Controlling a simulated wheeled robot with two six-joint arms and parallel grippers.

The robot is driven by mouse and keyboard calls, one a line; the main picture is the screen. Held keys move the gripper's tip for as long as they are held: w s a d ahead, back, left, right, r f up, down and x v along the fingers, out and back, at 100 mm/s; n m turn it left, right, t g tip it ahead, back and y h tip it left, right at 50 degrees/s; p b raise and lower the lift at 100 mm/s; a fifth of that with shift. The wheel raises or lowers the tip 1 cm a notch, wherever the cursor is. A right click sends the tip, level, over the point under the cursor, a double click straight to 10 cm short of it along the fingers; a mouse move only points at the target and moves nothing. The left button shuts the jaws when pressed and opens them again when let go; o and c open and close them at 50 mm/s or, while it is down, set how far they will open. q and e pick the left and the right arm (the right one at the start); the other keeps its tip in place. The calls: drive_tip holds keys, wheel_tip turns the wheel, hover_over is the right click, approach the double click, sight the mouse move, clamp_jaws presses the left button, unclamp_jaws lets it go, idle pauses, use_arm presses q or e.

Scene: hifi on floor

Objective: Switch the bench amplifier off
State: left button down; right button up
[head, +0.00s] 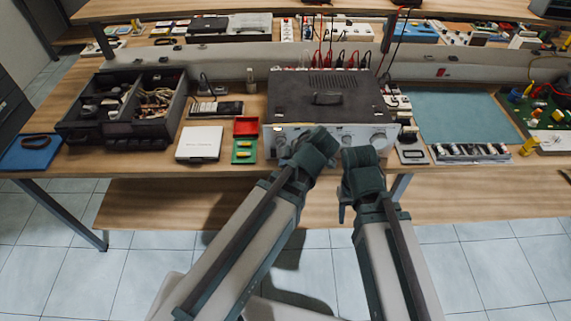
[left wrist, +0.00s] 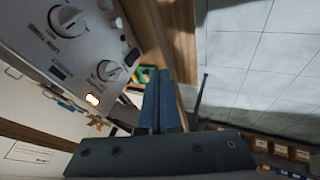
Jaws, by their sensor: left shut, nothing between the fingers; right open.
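The bench amplifier (head: 330,92), a dark grey box with a top handle and a pale front panel, stands at the middle of the bench. In the left wrist view its front panel (left wrist: 85,60) is close and tilted, with large white knobs, a small dark rectangular piece and a glowing warm-white rocker or lamp (left wrist: 92,99). My left gripper (left wrist: 157,75) is shut and empty, its fingers in front of the panel, apart from the glowing piece as far as I can tell. My right gripper (head: 358,160) is open, in front of the panel's right side; its fingertips are mostly hidden.
A dark divided organizer (head: 125,105), a white box (head: 200,143) and a red and green case (head: 245,140) lie left of the amplifier. A teal mat (head: 455,118) and a small meter (head: 412,154) lie right. Cables rise behind the amplifier. Floor in front is clear.

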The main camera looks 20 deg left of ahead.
sight(276, 157)
use_arm(q)
drive_tip(key=shift+w+a+f+b, duration=0.7)
drive_tip(key=shift+w+f+b, duration=0.1)
drive_tip(key=shift+w+f, duration=0.2)
drive_tip(key=shift+w+a+f+b, duration=0.7)
drive_tip(key=shift+w+f+b, duration=0.1)
drive_tip(key=shift+w+f, duration=0.2)
drive_tip(key=shift+w+a+f+b, duration=0.7)
drive_tip(key=shift+w+f+b, duration=0.1)
drive_tip(key=shift+w+f, duration=0.2)
drive_tip(key=shift+w, duration=0.1)
drive_tip(key=shift+w+a+f, duration=0.1)
drive_tip(key=shift+w+f, duration=0.1)
drive_tip(key=shift+w, duration=0.05)
drive_tip(key=shift+s+r, duration=0.1)
drive_tip(key=shift+r, duration=0.1)
drive_tip(key=shift+r+p, duration=0.75)
drive_tip(key=shift+r, duration=0.1)
